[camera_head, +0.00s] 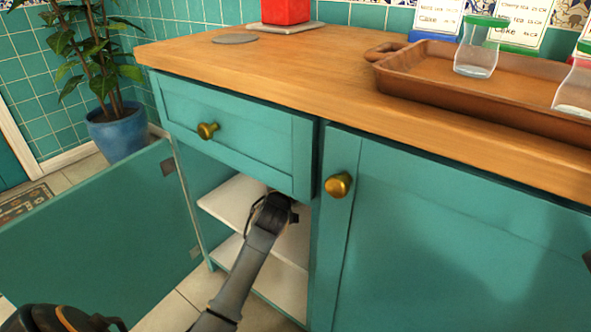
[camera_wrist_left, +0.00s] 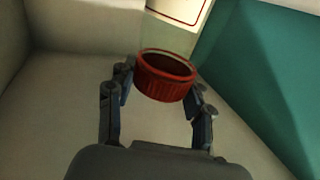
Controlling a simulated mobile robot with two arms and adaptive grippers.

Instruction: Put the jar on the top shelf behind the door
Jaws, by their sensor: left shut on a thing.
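My left gripper (camera_head: 274,205) reaches into the open cabinet, at the level of the top shelf (camera_head: 228,196). In the left wrist view the left gripper (camera_wrist_left: 163,92) is shut on the jar, whose ribbed red lid (camera_wrist_left: 165,88) sits between the fingers. The jar's body is mostly hidden, and in the head view the jar is hidden by my arm and gripper. I cannot tell whether it touches the shelf. The teal door (camera_head: 95,245) stands wide open to the left.
A drawer (camera_head: 235,150) with a brass knob closes the space above the opening. A shut door (camera_head: 450,240) is at the right. On the wooden counter (camera_head: 290,65), a brown tray (camera_head: 420,90) holds a green-lidded jar (camera_head: 475,60) and another jar (camera_head: 575,90). A potted plant (camera_head: 117,130) stands behind the open door.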

